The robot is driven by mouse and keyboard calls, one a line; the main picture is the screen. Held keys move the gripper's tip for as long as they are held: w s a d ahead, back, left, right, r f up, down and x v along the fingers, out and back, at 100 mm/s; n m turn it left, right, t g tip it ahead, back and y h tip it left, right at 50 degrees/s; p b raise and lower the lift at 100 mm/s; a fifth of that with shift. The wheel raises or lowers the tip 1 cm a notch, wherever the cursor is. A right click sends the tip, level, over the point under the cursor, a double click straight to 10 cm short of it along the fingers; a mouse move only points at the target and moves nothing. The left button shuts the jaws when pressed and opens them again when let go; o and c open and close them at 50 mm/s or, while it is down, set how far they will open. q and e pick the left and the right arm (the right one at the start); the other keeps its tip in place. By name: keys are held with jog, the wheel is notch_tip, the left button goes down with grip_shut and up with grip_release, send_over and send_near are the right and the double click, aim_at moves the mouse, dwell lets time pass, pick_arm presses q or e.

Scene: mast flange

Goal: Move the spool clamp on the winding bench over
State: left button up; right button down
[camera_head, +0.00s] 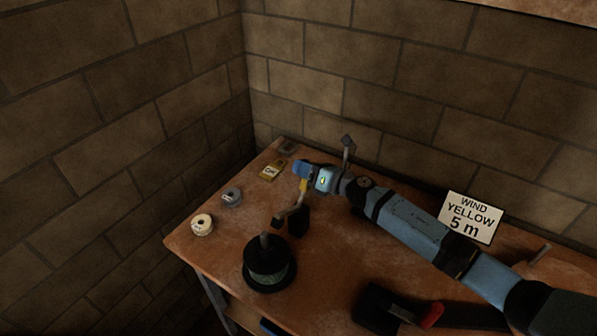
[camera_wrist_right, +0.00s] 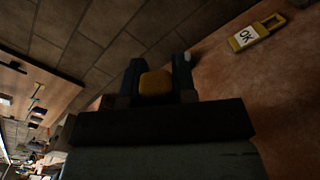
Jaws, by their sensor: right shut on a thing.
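My right gripper (camera_head: 302,187) reaches in from the right over the bench and points down. It is shut on a yellow grip (camera_wrist_right: 156,84), which shows between its fingers in the right wrist view. Below it stands the spool clamp (camera_head: 297,222), a dark block with a pale lever arm; the yellow grip seems to belong to this lever. The lever's dark end is close to the post of the black spool (camera_head: 262,284) with green winding; I cannot tell whether they touch. The winding bench (camera_head: 335,262) is brown. My left gripper is not in view.
A white roll (camera_head: 202,225) and a grey roll (camera_head: 232,197) sit near the left edge. A sign (camera_head: 471,217) reads "WIND YELLOW 5 m". A dark tool with a red part (camera_head: 432,314) lies in front. Brick walls close the back.

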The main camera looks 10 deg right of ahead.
jog(key=w+d+f+m+b, duration=0.1)
jog(key=w+d+f+m, duration=0.2)
jog(key=f+m, duration=0.2)
jog(key=shift+f+m+b, duration=0.2)
jog(key=shift+m+b, duration=0.2)
jog(key=shift+m, duration=0.9)
jog(key=c, duration=0.9)
grip_release()
jog(key=shift+f, duration=0.1)
jog(key=shift+s+d, duration=0.1)
jog(key=p+v, duration=0.1)
jog(key=v, duration=1.2)
jog(key=shift+s+d, duration=0.2)
jog(key=shift+s, duration=0.05)
